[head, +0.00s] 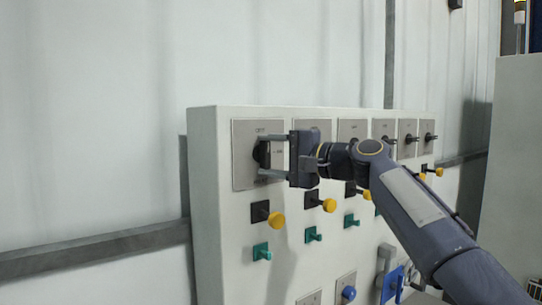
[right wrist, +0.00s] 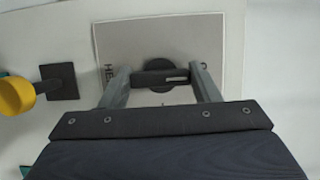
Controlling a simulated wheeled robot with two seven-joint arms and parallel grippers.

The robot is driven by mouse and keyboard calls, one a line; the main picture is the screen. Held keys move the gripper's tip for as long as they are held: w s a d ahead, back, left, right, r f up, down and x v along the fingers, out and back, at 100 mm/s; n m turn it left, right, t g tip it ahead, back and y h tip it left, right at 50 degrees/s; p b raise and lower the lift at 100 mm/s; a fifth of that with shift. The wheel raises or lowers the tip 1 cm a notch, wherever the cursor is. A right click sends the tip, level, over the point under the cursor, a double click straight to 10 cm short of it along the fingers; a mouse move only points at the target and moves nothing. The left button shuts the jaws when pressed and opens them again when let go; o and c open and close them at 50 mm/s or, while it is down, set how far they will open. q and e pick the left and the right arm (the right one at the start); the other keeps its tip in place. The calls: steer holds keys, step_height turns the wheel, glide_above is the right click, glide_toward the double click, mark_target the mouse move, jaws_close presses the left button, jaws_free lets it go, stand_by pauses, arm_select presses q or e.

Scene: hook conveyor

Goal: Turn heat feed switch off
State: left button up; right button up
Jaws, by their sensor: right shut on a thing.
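The heat feed switch is a black rotary knob (head: 261,153) on a grey square plate (head: 243,178), at the upper left of a pale control panel (head: 213,215). In the right wrist view the knob (right wrist: 158,74) has a bar-shaped handle lying across that picture, on a plate with partly hidden lettering that starts "HE". My right gripper (head: 272,155) reaches the knob from the right. Its fingers in the right wrist view (right wrist: 160,82) stand at the two ends of the handle and are shut on it. My left gripper is not in view.
More rotary switches (head: 388,140) run along the panel's top row to the right. Yellow knobs (head: 276,220) and green switches (head: 261,252) sit below. A yellow knob (right wrist: 16,96) is near the gripper in the wrist view. The wall at left is clear.

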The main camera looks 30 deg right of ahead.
steer(key=shift+f, duration=0.1)
steer(key=o, duration=1)
steer(key=b+v, duration=0.2)
steer(key=v, duration=0.5)
steer(key=shift+s+d, duration=0.15)
steer(key=shift+s, duration=0.25)
